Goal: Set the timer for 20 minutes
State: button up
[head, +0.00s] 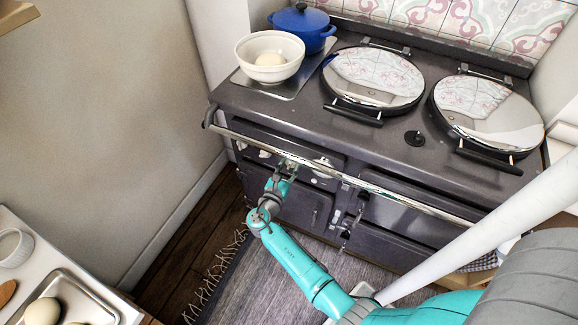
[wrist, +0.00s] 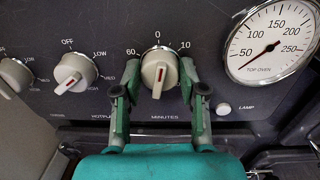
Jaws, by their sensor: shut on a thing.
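The timer knob (wrist: 160,66) is a cream dial on the dark range front, above the word MINUTES. Its scale shows 60 at upper left, 0 at the top and 10 at upper right. A red line on its raised bar stands almost upright, roughly in line with 0. My gripper (wrist: 158,78) has one green finger on each side of the knob and is shut on it. The rest of the scale is hidden or out of view. In the head view my gripper (head: 287,166) is at the range's control panel, below the front rail, and covers the knob.
Left of the timer is a cream OFF/LOW knob (wrist: 75,72). A top oven gauge (wrist: 272,42) and lamp button (wrist: 223,109) are to its right. The steel rail (head: 350,181) runs across the range front. A bowl (head: 269,57) and blue pot (head: 303,26) stand on top.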

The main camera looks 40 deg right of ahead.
jog(key=m, duration=0.4)
jog(key=shift+m, duration=0.3)
jog(key=m, duration=0.4)
jog(key=shift+f+m, duration=0.1)
jog(key=shift+m, duration=0.3)
jog(key=m, duration=0.4)
jog(key=shift+s+f+m+g+h, duration=0.1)
jog(key=shift+m+g+h, duration=0.2)
jog(key=shift+m+g, duration=0.1)
jog(key=shift+m, duration=1.9)
jog(key=o, duration=1.1)
jog(key=shift+o, duration=0.2)
